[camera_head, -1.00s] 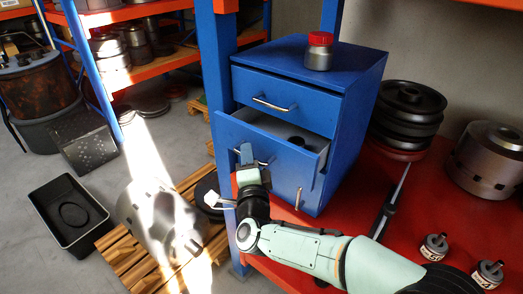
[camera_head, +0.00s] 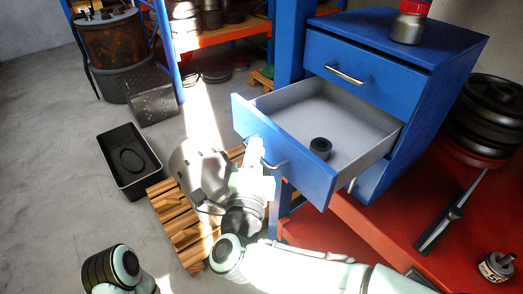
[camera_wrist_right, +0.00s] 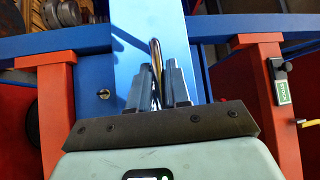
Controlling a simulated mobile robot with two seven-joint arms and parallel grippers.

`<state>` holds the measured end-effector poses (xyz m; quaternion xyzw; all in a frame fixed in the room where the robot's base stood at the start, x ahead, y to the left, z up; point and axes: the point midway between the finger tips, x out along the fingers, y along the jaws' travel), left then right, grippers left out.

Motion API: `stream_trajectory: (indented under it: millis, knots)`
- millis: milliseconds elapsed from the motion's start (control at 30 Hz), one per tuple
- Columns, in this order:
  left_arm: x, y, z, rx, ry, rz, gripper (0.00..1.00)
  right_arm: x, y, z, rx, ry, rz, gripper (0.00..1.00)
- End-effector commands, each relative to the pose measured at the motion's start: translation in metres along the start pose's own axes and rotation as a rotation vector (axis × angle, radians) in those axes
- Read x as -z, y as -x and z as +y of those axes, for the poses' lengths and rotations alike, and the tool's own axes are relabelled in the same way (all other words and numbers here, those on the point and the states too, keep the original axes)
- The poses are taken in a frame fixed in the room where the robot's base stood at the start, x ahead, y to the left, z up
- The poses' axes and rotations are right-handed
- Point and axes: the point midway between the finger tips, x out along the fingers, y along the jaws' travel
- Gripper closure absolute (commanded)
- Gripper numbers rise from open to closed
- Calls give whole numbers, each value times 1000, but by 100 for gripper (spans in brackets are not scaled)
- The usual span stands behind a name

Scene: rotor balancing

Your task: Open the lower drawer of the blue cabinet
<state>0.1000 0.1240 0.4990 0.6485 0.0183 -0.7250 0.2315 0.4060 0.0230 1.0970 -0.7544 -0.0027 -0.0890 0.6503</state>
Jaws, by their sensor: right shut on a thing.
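The blue cabinet (camera_head: 436,98) stands on the red surface at the right of the head view. Its lower drawer (camera_head: 287,160) is pulled well out, showing a grey interior with a small black cylinder (camera_head: 321,148) inside. The closed upper drawer (camera_head: 364,78) has a metal handle (camera_head: 347,74). My right gripper (camera_head: 262,160) is shut on the lower drawer's handle (camera_head: 277,166) at the drawer front. In the wrist view the handle bar (camera_wrist_right: 156,66) lies between the two fingers of this gripper (camera_wrist_right: 161,78). My left gripper is not visible.
A jar with a red lid (camera_head: 409,24) stands on the cabinet. A wooden pallet (camera_head: 178,222) and black tray (camera_head: 130,160) are on the floor, left of the drawer.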

Motion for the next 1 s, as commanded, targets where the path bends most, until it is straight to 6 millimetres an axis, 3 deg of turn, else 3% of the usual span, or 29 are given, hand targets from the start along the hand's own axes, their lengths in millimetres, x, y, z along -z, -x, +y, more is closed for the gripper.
stream_trajectory:
  millis: [233, 267, 300, 333, 733, 1000]
  knots:
    - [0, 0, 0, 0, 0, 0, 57, 0, 0, 1, -3, 1, 0, 100]
    - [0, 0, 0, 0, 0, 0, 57, 0, 0, 1, -3, 1, 0, 80]
    - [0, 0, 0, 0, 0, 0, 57, 0, 0, 1, -2, 1, 0, 67]
    - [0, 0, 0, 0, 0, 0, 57, 0, 0, 1, -2, 1, 0, 63]
    - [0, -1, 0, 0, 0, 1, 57, -1, 9, 0, 0, -1, -1, 63]
    - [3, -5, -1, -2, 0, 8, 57, -1, 64, 0, 1, -1, -5, 63]
